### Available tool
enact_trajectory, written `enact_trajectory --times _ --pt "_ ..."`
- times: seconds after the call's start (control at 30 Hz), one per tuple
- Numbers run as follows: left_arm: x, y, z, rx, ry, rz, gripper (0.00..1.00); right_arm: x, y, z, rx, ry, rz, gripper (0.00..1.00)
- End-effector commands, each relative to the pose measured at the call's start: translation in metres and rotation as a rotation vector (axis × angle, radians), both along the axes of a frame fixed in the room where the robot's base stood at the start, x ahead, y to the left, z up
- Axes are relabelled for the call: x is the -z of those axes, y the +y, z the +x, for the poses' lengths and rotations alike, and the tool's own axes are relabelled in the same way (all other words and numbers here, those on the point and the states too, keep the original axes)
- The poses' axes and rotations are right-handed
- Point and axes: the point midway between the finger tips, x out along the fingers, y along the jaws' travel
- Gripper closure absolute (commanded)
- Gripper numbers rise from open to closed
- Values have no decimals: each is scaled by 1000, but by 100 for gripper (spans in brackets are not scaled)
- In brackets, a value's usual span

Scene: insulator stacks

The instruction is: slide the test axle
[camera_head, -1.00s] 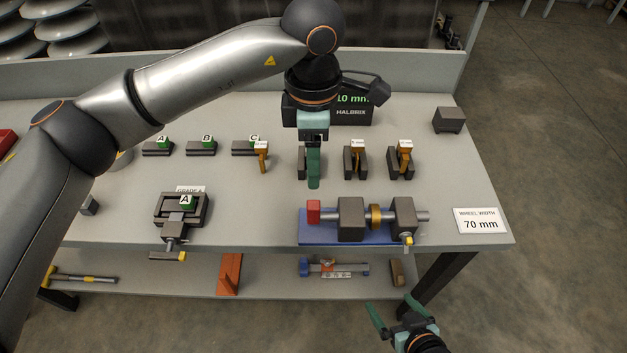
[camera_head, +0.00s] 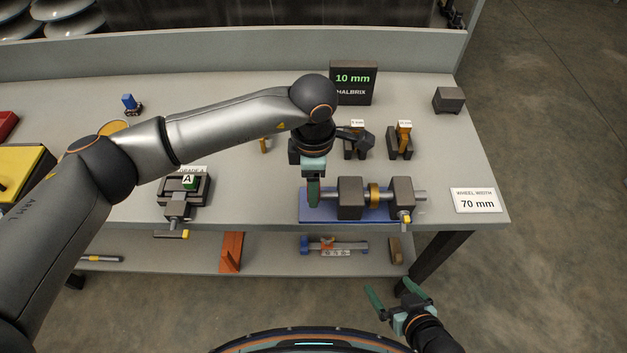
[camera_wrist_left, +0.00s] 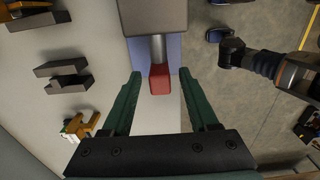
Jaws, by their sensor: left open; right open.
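The test axle is a grey rod through two dark blocks on a blue base (camera_head: 330,218), with a gold collar (camera_head: 375,196) between the blocks. Its bare end (camera_head: 418,197) shows at the right. A red end piece (camera_wrist_left: 160,80) shows in the left wrist view; my left gripper hides it in the head view. My left gripper (camera_head: 313,193) is open and points down at the axle's left end. In the left wrist view its fingers (camera_wrist_left: 160,73) stand apart on either side of the red piece, with gaps visible. My right gripper (camera_head: 392,291) is open and empty, low in front of the bench.
A yellow-tipped clamp handle (camera_head: 405,217) juts from the right block's front. A vise (camera_head: 184,187) holding a block marked A stands at left. Slotted holders (camera_head: 400,146) and a 10 mm display (camera_head: 354,82) stand behind. A 70 mm sign (camera_head: 474,200) lies at right.

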Motion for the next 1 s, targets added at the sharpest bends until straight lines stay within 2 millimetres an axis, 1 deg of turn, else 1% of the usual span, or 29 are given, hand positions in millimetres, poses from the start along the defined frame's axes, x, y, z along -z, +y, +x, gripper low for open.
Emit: enact_trajectory --times 0.17,0.7,1.0 --pt "0 0 0 0 0 0 40 0 0 0 0 -1 0 0" --pt "0 0 0 0 1 0 100 -1 0 1 0 -2 0 0" --pt "0 0 0 0 1 0 100 -1 0 1 0 -2 0 0"
